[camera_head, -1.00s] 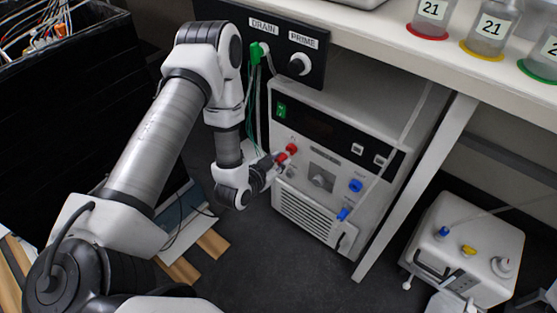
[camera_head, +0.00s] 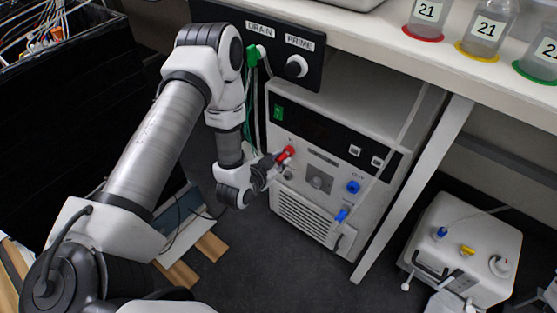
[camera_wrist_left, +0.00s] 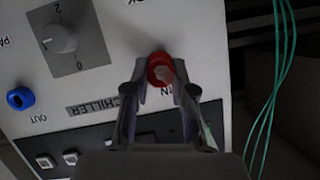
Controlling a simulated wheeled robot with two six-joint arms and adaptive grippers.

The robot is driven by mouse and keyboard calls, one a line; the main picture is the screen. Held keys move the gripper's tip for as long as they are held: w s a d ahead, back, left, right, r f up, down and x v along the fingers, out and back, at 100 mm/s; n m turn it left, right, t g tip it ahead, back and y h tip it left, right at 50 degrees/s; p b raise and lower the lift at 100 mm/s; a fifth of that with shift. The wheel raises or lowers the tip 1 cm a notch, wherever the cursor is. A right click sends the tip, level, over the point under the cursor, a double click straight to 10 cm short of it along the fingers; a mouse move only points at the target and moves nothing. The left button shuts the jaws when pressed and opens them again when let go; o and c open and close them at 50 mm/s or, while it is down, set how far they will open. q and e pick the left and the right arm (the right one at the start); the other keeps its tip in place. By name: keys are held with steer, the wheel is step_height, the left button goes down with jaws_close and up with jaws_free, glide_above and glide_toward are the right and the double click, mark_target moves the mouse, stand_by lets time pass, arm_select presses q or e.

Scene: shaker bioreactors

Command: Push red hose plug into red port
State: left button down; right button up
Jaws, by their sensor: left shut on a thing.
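The chiller is a white box with a black top panel; its front (camera_head: 318,207) faces me under the bench. The red port (camera_wrist_left: 158,66), marked IN, is on its front in the left wrist view. My left gripper (camera_head: 280,159) is at this port, shut on the red hose plug (camera_head: 288,153). In the head view plug and port run together as one red shape with no clear gap. In the wrist view the fingers (camera_wrist_left: 165,88) reach the port's lower edge and partly hide the plug. How deep the plug sits cannot be told. My right gripper is not in view.
A blue port (camera_head: 353,187), a blue plug (camera_head: 342,215) and a knob (camera_head: 316,184) are on the chiller front. The DRAIN/PRIME panel (camera_head: 284,66) with a green plug (camera_head: 253,54) hangs above. A bench leg (camera_head: 414,190) stands at the right.

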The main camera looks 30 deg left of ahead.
arm_select(q)
steer(key=shift+w, duration=0.6)
stand_by(0.4)
steer(key=c, duration=0.9)
jaws_free()
steer(key=v, duration=1.2)
steer(key=shift+s, duration=0.15)
